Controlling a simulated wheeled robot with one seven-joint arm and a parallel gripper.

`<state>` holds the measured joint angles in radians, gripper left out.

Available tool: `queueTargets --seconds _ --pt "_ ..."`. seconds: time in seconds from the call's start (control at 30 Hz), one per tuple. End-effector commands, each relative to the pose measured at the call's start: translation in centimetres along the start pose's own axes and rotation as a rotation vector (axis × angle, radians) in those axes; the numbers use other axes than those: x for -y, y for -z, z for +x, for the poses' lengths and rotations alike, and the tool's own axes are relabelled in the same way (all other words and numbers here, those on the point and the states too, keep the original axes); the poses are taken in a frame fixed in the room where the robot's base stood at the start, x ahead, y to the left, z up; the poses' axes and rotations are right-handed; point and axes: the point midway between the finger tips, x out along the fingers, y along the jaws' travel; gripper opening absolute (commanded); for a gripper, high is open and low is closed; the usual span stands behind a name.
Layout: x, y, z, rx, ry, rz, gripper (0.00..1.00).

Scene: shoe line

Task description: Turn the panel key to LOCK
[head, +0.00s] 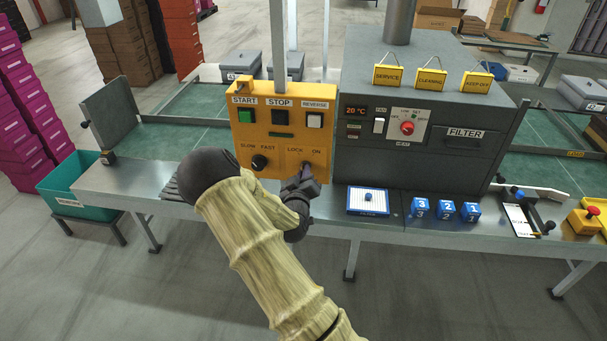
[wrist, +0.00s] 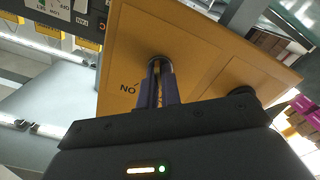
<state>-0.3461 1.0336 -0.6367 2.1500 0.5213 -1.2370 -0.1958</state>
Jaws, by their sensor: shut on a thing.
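The yellow control panel (head: 270,172) stands upright at the table's back, with LOCK and ON labels at its lower right. My gripper (head: 306,172) reaches the panel just below these labels and hides the key switch in the head view. In the wrist view the panel (wrist: 200,55) fills the upper middle, seen upside down. My gripper's two dark fingers (wrist: 158,85) are shut on the panel key (wrist: 155,65), of which only a little shows between them. The ON label (wrist: 128,89) is beside them. I cannot tell which way the key points.
A black SLOW/FAST knob (head: 259,162) sits left of the key. START (head: 245,116), STOP (head: 279,117) and REVERSE (head: 314,120) buttons are above. A grey heater box (head: 440,150) stands close to the right.

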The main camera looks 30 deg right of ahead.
Motion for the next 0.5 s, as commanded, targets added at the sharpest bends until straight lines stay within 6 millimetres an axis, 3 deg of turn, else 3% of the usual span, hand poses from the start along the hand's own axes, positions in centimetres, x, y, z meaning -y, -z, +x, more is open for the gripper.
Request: queueTargets --seconds 0.1,0.23,0.5 --pt "0.16 0.00 -0.06 0.000 0.004 -0.001 0.00" --pt "0.15 -0.01 -0.05 0.000 0.004 -0.001 0.27" --pt "0.04 -0.03 -0.02 0.000 0.001 0.001 0.27"
